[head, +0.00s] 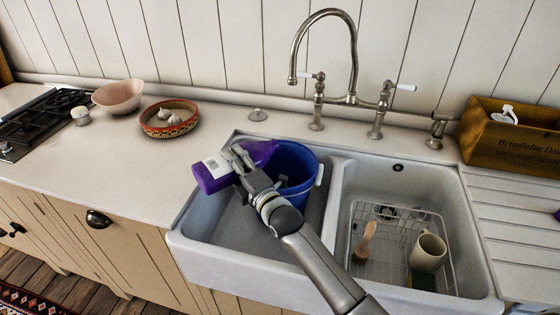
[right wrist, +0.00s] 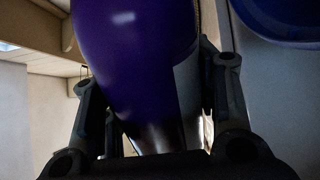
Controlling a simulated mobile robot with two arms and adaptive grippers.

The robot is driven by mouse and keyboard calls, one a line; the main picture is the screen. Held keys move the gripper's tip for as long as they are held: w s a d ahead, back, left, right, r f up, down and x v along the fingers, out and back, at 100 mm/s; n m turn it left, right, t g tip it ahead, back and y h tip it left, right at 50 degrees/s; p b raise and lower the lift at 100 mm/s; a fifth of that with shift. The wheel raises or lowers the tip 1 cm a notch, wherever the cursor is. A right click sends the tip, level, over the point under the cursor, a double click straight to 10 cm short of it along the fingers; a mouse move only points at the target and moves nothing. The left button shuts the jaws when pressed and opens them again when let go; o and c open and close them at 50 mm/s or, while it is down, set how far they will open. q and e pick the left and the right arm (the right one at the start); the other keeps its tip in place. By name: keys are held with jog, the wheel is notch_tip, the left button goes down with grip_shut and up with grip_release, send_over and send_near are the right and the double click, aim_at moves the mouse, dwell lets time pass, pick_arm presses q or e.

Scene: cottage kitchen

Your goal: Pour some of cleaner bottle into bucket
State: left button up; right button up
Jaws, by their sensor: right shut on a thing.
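The purple cleaner bottle (head: 214,173) is held over the left sink basin, tipped onto its side with its white-labelled end to the left and its other end toward the bucket. My right gripper (head: 238,158) is shut on the bottle, which fills the middle of the right wrist view (right wrist: 135,50). The blue bucket (head: 296,165) stands in the left basin, just right of the bottle; its rim also shows in the right wrist view (right wrist: 285,20). The bottle's mouth and the bucket's inside are partly hidden, so I cannot tell whether liquid flows. My left gripper is out of view.
The right basin (head: 440,185) holds a wire rack with a mug (head: 429,252) and a brush (head: 366,240). The tall faucet (head: 352,70) rises behind the sink. A wooden crate (head: 490,140) stands at right; a patterned bowl (head: 152,128) and pink bowl (head: 118,96) stand at left.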

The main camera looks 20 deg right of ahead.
jog(key=shift+d+r+m+p, duration=0.15)
jog(key=shift+r+m+p, duration=0.45)
jog(key=shift+m, duration=0.5)
dwell(1.5)
jog(key=shift+f, duration=0.15)
jog(key=f+n+b, duration=0.1)
jog(key=n+b, duration=0.2)
jog(key=shift+f, duration=0.4)
jog(key=shift+r+n, duration=0.45)
jog(key=shift+n, duration=0.35)
jog(key=shift+p, duration=0.3)
jog(key=shift+r, duration=0.1)
